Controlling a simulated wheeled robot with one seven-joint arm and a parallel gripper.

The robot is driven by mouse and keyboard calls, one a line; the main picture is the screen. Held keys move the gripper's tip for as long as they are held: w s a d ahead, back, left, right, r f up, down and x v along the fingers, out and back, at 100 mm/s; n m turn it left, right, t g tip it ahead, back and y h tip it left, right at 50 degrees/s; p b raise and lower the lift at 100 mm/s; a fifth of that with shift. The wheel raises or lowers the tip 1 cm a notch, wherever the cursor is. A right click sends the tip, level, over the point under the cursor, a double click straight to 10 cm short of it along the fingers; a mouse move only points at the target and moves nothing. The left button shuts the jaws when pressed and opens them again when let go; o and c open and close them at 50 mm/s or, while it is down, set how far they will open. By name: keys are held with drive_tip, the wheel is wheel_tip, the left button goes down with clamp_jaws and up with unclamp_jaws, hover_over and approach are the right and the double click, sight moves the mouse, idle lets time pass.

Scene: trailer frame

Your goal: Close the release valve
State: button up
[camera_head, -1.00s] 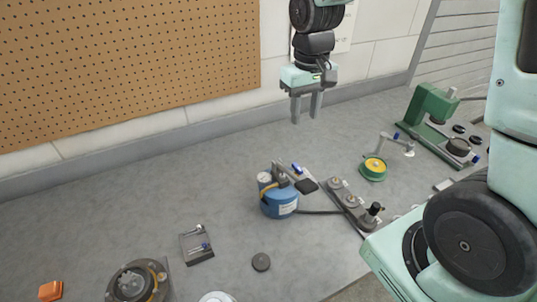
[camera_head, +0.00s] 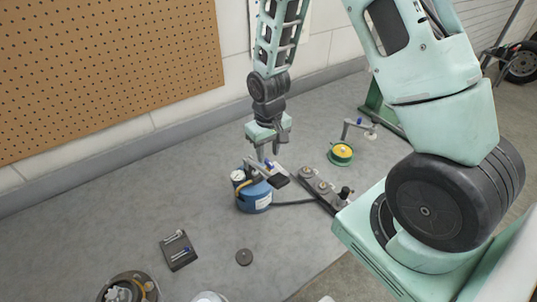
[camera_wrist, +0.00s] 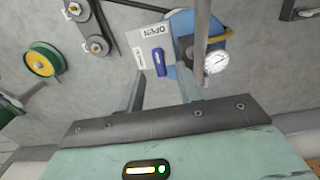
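A blue tank (camera_head: 254,197) stands on the grey bench, with a round white gauge (camera_wrist: 216,62) and a metal fitting on top. A pale plate marked OPEN (camera_wrist: 146,38) shows beside the tank in the wrist view. A small blue lever (camera_wrist: 159,61) lies over the plate, and in the head view a blue spot at the tank's top (camera_head: 269,165) looks like the same lever. My gripper (camera_head: 268,152) hangs just above the tank's top. In the wrist view its two fingers (camera_wrist: 160,88) are apart, with the lever in line with the gap. I cannot tell whether they touch anything.
A row of grey fittings (camera_head: 318,187) runs right of the tank, joined by a black hose. A green and yellow spool (camera_head: 340,154) stands behind. A small bracket (camera_head: 178,250) and a dark disc (camera_head: 244,257) lie in front. The bench left of the tank is clear.

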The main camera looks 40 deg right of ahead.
sight(269, 165)
drive_tip(key=shift+f, duration=1.4)
clamp_jaws()
